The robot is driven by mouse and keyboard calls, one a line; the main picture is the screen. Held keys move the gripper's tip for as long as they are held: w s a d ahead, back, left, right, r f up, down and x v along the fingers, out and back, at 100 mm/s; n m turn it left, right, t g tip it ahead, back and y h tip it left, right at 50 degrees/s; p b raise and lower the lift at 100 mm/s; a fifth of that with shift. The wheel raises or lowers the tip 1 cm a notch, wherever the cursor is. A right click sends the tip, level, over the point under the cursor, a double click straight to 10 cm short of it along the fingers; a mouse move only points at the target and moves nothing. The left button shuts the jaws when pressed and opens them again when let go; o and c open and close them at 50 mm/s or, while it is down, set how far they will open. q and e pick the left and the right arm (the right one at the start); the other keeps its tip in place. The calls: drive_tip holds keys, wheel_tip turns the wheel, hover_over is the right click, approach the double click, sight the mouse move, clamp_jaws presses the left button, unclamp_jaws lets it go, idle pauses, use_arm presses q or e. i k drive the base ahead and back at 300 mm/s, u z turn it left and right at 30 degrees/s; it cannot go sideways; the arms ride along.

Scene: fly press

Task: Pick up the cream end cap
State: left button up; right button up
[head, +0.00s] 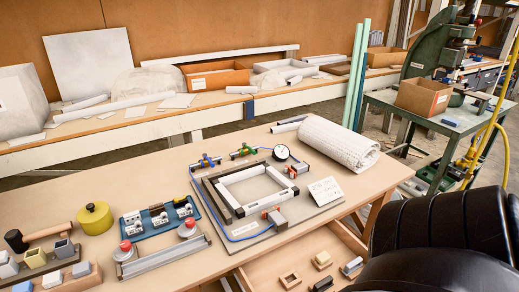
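Several small end caps lie apart from each other in the open drawer at the table's front. A cream end cap (322,260) is at the back of this group. A tan, hollow-looking cap (290,280) lies to its front left, a black cap (322,284) in front of it, and a grey cap (352,266) to its right. The caps are small here and their exact shapes are hard to tell. Neither of my grippers shows in the head view.
The drawer (268,268) is pulled out below the table (90,180). Above it stand a frame jig (300,220) with clamps and a dial gauge, and a grey rail fixture (165,258) with red knobs. A blue tray (145,222), yellow pot (94,217) and mallet are left.

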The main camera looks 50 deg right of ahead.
sight(322, 257)
drive_tip(key=z, duration=1.55)
